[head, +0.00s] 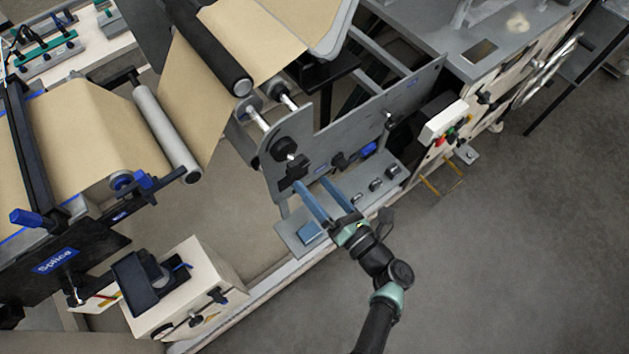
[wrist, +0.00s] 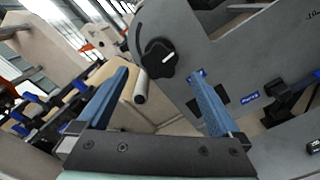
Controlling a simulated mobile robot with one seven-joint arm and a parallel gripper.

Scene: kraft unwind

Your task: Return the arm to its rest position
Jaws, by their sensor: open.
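My gripper (head: 317,203) has two long blue fingers and is open and empty. In the head view my arm reaches up from the bottom edge, and the fingers point toward the grey machine side plate (head: 337,127). In the wrist view the gripper (wrist: 162,90) shows its two fingers spread apart. Beyond them is the plate with a black knob (wrist: 158,58), seen between the fingertips. I cannot tell whether a fingertip touches the plate.
A blue block (head: 310,231) lies on the grey ledge under the fingers. A control box (head: 446,120) with coloured buttons is right of the plate. Brown paper web (head: 92,130) and rollers fill the left. Grey floor (head: 520,240) at right is clear.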

